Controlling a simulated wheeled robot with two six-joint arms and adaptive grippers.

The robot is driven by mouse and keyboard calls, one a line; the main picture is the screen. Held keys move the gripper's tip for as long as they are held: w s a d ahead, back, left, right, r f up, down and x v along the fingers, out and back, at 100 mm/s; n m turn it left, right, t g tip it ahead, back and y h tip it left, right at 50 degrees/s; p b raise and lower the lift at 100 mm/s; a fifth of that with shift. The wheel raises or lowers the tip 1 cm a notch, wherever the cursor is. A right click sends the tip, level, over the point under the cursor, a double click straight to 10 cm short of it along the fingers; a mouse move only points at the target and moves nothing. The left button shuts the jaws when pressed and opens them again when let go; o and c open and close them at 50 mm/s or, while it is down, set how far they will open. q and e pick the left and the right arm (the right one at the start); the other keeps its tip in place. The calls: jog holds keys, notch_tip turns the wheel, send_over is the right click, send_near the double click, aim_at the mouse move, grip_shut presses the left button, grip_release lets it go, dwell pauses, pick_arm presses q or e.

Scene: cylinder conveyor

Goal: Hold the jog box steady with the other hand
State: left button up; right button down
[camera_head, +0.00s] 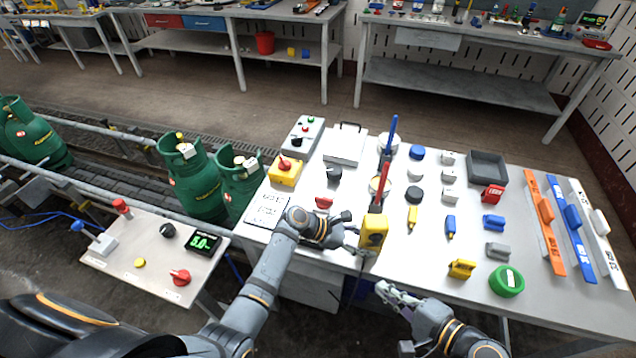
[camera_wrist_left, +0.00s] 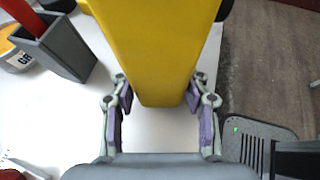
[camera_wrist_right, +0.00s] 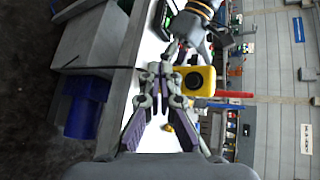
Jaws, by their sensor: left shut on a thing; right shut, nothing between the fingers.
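The yellow jog box (camera_head: 374,232) hangs at the front edge of the white table, with a dark round knob on its face. My left gripper (camera_head: 354,237) is shut on it from the left. In the left wrist view the jog box (camera_wrist_left: 150,45) fills the space between the two fingers. My right gripper (camera_head: 382,290) is lower and in front of the table edge, shut and empty. In the right wrist view the jog box (camera_wrist_right: 197,80) shows just beyond and right of the closed fingertips (camera_wrist_right: 161,75), seemingly apart from them.
The white table (camera_head: 330,255) carries many small items, among them a green tape roll (camera_head: 507,281), a yellow block (camera_head: 461,268) and a grey tray (camera_head: 488,166).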

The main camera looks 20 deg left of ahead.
aim_at(376, 239)
jog(key=shift+w+a, duration=0.1)
jog(key=w+a, duration=0.2)
jog(key=w, duration=0.6)
jog(key=shift+a, duration=0.2)
jog(key=shift+w, duration=0.15)
dwell(1.3)
jog(key=shift+w+a, duration=0.15)
jog(key=shift+w, duration=0.25)
jog(key=shift+w+a, duration=0.1)
jog(key=shift+w, duration=0.3)
dwell(3.7)
jog(key=shift+s, duration=0.15)
jog(key=shift+s+d, duration=0.25)
jog(key=shift+s, duration=0.45)
